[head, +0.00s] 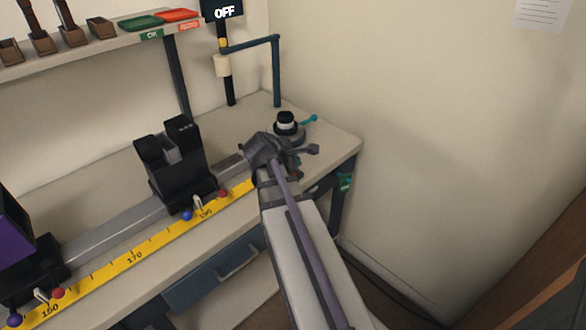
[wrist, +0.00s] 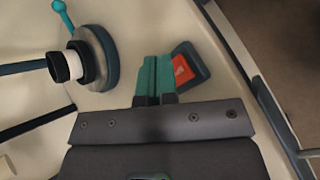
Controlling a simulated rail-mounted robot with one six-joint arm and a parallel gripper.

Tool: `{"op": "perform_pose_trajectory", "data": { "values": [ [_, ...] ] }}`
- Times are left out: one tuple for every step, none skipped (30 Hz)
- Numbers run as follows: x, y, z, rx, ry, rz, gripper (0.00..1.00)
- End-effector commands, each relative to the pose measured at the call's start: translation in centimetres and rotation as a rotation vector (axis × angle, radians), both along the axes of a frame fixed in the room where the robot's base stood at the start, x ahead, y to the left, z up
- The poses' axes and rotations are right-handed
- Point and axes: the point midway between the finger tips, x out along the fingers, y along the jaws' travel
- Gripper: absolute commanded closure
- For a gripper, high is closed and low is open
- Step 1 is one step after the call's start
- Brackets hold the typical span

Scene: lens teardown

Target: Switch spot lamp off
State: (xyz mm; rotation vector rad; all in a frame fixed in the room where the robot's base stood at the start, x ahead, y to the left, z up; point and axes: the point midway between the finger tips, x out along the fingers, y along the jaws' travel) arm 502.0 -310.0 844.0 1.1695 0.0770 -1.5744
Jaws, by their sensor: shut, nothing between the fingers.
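An orange-red switch in a dark blue housing (wrist: 190,65) sits on the pale bench top in the wrist view. My gripper (wrist: 155,61) has its two teal fingers shut together with nothing between them. The fingertips are just left of the switch, and I cannot tell whether they touch it. In the head view my arm mostly hides the switch and the fingers. I cannot make out the spot lamp itself for sure.
A round dark base with a black-and-white cylinder and teal lever (head: 287,125) stands close to my gripper; it also shows left of the fingers in the wrist view (wrist: 95,58). A rail with a yellow scale (head: 135,257) carries black holders (head: 172,160). The bench edge is close on the right.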

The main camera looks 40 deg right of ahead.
Motion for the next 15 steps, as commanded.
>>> {"op": "perform_pose_trajectory", "data": {
  "values": [
    [0.0, 0.0, 0.1, 0.000, 0.000, 0.000, 1.00],
    [0.0, 0.0, 0.3, 0.000, 0.000, 0.000, 1.00],
    [0.0, 0.0, 0.6, 0.000, 0.000, 0.000, 1.00],
    [0.0, 0.0, 1.0, 0.000, 0.000, 0.000, 1.00],
    [0.0, 0.0, 1.4, 0.000, 0.000, 0.000, 1.00],
    [0.0, 0.0, 2.0, 0.000, 0.000, 0.000, 1.00],
    [0.0, 0.0, 2.4, 0.000, 0.000, 0.000, 1.00],
    [0.0, 0.0, 2.9, 0.000, 0.000, 0.000, 1.00],
    [0.0, 0.0, 3.4, 0.000, 0.000, 0.000, 1.00],
    [0.0, 0.0, 3.8, 0.000, 0.000, 0.000, 1.00],
    [0.0, 0.0, 4.2, 0.000, 0.000, 0.000, 1.00],
    [0.0, 0.0, 4.7, 0.000, 0.000, 0.000, 1.00],
    [0.0, 0.0, 5.1, 0.000, 0.000, 0.000, 1.00],
    [0.0, 0.0, 5.5, 0.000, 0.000, 0.000, 1.00],
    [0.0, 0.0, 5.9, 0.000, 0.000, 0.000, 1.00]
  ]
}}
